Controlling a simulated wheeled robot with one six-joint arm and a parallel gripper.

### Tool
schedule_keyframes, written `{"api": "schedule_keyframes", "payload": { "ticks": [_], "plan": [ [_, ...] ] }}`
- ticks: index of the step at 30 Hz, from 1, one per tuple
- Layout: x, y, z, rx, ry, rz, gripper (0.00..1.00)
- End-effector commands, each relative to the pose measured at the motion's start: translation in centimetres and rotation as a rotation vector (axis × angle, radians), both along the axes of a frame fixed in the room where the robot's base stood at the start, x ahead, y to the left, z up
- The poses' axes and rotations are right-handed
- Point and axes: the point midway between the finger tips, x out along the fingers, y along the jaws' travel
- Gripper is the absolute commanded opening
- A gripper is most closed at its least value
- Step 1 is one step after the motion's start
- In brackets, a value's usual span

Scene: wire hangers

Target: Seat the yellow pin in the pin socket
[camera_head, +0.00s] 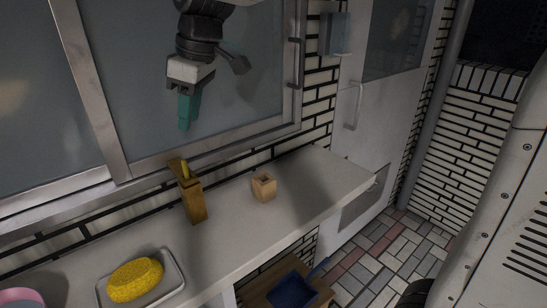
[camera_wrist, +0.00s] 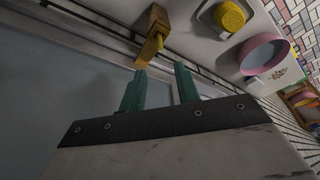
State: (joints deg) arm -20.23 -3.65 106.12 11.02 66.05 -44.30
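The yellow pin (camera_head: 185,171) stands in the top of a tall brown wooden block (camera_head: 194,205) on the counter. In the wrist view the pin (camera_wrist: 147,52) sticks out of the block (camera_wrist: 156,19) just beyond my fingertips. The pin socket appears to be the small light wooden block (camera_head: 264,188) with a dark hole in its top, to the right of the tall block. My gripper (camera_head: 184,128), with teal fingers, hangs above the tall block. In the wrist view my gripper (camera_wrist: 160,68) is open, with nothing between its fingers.
A yellow sponge (camera_head: 135,279) lies in a pale dish (camera_head: 174,287) at the counter's front left. A pink bowl (camera_wrist: 264,55) also shows in the wrist view. A framed glass window (camera_head: 235,90) stands behind the counter. The counter (camera_head: 318,178) is clear right of the small block.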

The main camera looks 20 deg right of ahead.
Motion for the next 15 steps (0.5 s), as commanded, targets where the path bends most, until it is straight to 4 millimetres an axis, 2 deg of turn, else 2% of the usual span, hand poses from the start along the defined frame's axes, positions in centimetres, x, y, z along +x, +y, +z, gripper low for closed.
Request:
{"api": "schedule_keyframes", "payload": {
  "ticks": [4, 8, 11, 15],
  "plan": [
    [-0.6, -0.8, 0.0, -0.002, 0.003, -0.024, 0.32],
    [-3.6, -4.6, -0.1, -0.013, 0.024, -0.159, 0.32],
    [-8.0, -9.0, -1.0, -0.029, 0.051, -0.338, 0.32],
    [-15.0, -14.5, -3.7, -0.052, 0.09, -0.619, 0.32]
  ]
}}
